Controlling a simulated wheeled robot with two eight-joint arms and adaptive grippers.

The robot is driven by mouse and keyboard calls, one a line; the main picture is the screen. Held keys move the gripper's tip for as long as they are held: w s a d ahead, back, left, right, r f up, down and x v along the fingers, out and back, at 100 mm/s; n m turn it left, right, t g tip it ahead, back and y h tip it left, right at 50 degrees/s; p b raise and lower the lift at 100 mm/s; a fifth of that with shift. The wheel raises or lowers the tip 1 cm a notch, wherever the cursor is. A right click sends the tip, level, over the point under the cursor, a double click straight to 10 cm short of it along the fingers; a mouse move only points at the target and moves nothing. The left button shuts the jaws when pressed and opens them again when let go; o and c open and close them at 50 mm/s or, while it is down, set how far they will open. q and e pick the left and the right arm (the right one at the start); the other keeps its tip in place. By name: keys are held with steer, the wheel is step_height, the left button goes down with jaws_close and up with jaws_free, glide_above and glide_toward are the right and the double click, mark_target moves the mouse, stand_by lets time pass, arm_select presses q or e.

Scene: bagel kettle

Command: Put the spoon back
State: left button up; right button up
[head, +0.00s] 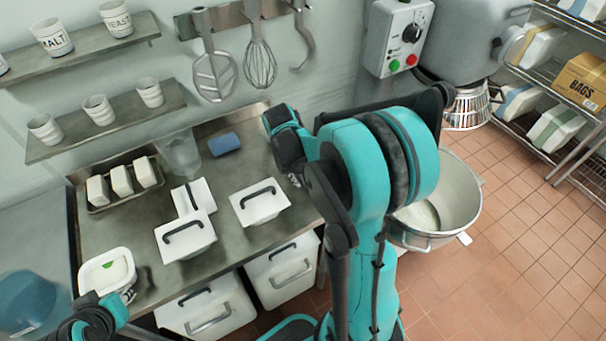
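I cannot pick out a spoon with certainty. A flat slotted utensil (214,74), perhaps a slotted spoon or turner, hangs on the wall rail at the upper left, beside a whisk (260,66). My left gripper (128,296) is at the lower left, close to the right side of a white tub (91,279) with a green mark inside; I cannot tell whether they touch. My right arm fills the middle of the view and bends down over the right part of the steel counter (235,178). My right gripper (294,180) is mostly hidden by that arm.
White lidded bins (260,203) with black handles sit at the counter's front. A rack of small containers (122,180), a clear jug (182,156) and a blue block (224,143) stand behind. A large steel pot (462,195) is right of my arm. Open tiled floor lies further right.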

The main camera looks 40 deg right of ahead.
steer(key=shift+r, duration=0.1)
steer(key=s+v, duration=0.1)
steer(key=v, duration=1.1)
steer(key=s+a+t, duration=0.1)
steer(key=a, duration=0.1)
steer(key=s+a+t, duration=0.1)
steer(key=a, duration=0.2)
steer(key=s+a+n+t+y, duration=0.1)
steer(key=s+a, duration=0.1)
steer(key=shift+s+a+r+t, duration=0.1)
steer(key=shift+a+r+t, duration=0.25)
steer(key=shift+t, duration=0.05)
steer(key=s+a+f+t+y, duration=0.1)
steer(key=s+a+f+t, duration=0.1)
steer(key=s+a+t, duration=0.2)
steer(key=shift+s+a+n+y, duration=0.3)
steer(key=shift+s+a+y, duration=0.15)
steer(key=shift+a, duration=0.95)
steer(key=shift+f, duration=0.1)
